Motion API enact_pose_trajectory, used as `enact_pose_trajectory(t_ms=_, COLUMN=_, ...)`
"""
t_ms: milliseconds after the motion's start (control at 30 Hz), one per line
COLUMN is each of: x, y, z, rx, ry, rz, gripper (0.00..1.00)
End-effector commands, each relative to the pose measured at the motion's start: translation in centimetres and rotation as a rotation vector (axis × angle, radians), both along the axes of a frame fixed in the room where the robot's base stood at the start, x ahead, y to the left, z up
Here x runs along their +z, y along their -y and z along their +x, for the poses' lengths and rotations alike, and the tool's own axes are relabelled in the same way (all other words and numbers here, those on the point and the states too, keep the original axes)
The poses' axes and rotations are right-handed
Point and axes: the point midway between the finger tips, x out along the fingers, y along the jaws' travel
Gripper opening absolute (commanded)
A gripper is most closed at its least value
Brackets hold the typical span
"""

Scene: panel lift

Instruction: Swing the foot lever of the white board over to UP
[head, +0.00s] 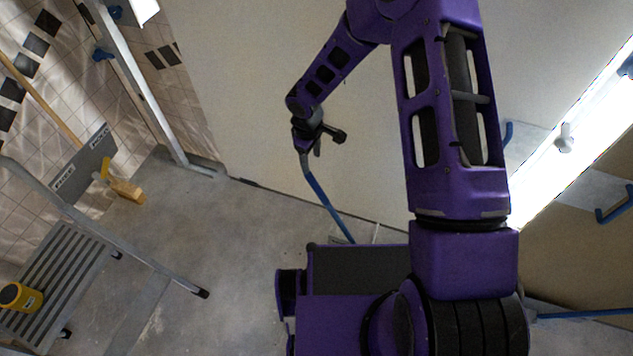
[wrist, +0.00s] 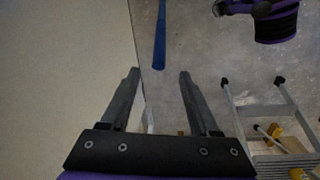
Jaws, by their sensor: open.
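The white board (head: 270,80) is a large pale panel behind my arm, and it fills the left of the wrist view (wrist: 60,80). A blue bar, seemingly its foot lever (head: 328,207), slants from below my gripper down to the right, near the board's lower edge. In the wrist view the blue bar (wrist: 160,35) ends between and just beyond the fingertips. My gripper (head: 325,143) is open and empty beside the board, close to the bar's upper end. Whether it touches the bar I cannot tell. No UP mark is readable.
A grey plate (head: 85,160) with a yellow lever and lettering is at the left. A brown board (head: 580,255) and another blue bar (head: 585,314) are at right. Concrete floor (head: 215,240) is clear between.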

Motion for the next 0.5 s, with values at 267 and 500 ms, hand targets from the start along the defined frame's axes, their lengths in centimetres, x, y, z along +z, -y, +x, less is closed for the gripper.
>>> enact_pose_trajectory(t_ms=267, x=-6.5, y=0.3, z=0.4, rx=-0.001, ry=-0.003, rz=-0.001, gripper=0.62)
enact_pose_trajectory(t_ms=500, x=-11.4, y=0.5, z=0.7, rx=0.000, ry=-0.003, rz=-0.001, gripper=0.62)
